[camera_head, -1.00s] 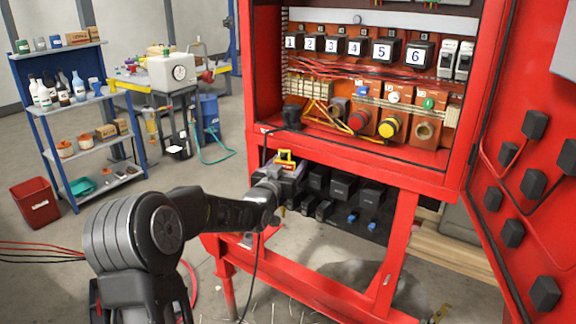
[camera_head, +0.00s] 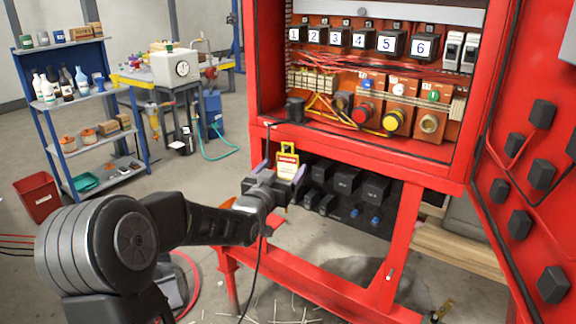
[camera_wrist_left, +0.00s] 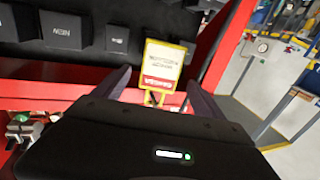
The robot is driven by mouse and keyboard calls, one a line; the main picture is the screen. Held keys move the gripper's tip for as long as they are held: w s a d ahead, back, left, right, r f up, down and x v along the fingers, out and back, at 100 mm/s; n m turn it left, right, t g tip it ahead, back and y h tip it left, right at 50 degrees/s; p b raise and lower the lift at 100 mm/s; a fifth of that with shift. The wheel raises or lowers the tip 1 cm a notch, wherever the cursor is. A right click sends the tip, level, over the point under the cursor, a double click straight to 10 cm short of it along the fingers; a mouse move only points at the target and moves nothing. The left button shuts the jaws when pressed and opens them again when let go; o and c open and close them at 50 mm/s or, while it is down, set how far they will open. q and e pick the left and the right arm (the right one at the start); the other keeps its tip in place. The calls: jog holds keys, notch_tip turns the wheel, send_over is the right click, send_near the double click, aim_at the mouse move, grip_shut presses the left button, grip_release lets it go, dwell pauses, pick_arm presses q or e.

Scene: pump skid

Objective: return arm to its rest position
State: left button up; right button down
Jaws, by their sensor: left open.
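My left arm comes in from the lower left in the head view. Its gripper (camera_head: 282,172) is in front of the red cabinet's lower black panel, with its jaws apart. A yellow-framed tag (camera_head: 288,165) with a red band and white face hangs at the panel's top left, just beyond the fingertips. In the left wrist view, the open gripper (camera_wrist_left: 160,92) has one finger on each side of the tag (camera_wrist_left: 163,66), with no visible contact. My right gripper is in neither view.
The red cabinet (camera_head: 415,176) fills the right, its door (camera_head: 530,190) open with black boxes on it. Blue shelves (camera_head: 90,110), a red bin (camera_head: 38,197) and a yellow workbench (camera_head: 130,82) stand at the left. A black cable (camera_head: 257,270) hangs below my gripper.

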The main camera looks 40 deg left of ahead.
pick_arm(q)
jog(key=shift+s+d, duration=0.2)
jog(key=shift+s, duration=0.35)
jog(key=shift+f, duration=0.25)
jog(key=s+d+f+g+h+p, duration=0.1)
jog(key=s+d+f+g+h, duration=0.15)
jog(key=d+f, duration=0.5)
jog(key=s+d+f+n+g+h, duration=0.1)
jog(key=s+d+f+g, duration=0.2)
jog(key=f, duration=0.8)
jog(key=s+d+f+g+h+p, duration=0.1)
jog(key=d+f+g+h, duration=0.1)
jog(key=d+f, duration=0.6)
jog(key=s+d+f+g+h+p, duration=0.1)
jog(key=s+d+f+g, duration=0.2)
jog(key=s+d+f, duration=0.2)
jog(key=s+d+f+m+g+h+p, duration=0.1)
jog(key=s+d+f+g, duration=0.2)
jog(key=s+d, duration=0.6)
jog(key=s+d+f+m+g+h+p, duration=0.1)
jog(key=s+d+f+g, duration=0.2)
jog(key=s+d+f, duration=0.5)
jog(key=s, duration=0.3)
jog(key=shift+h+p, duration=0.35)
jog(key=shift+p, duration=0.05)
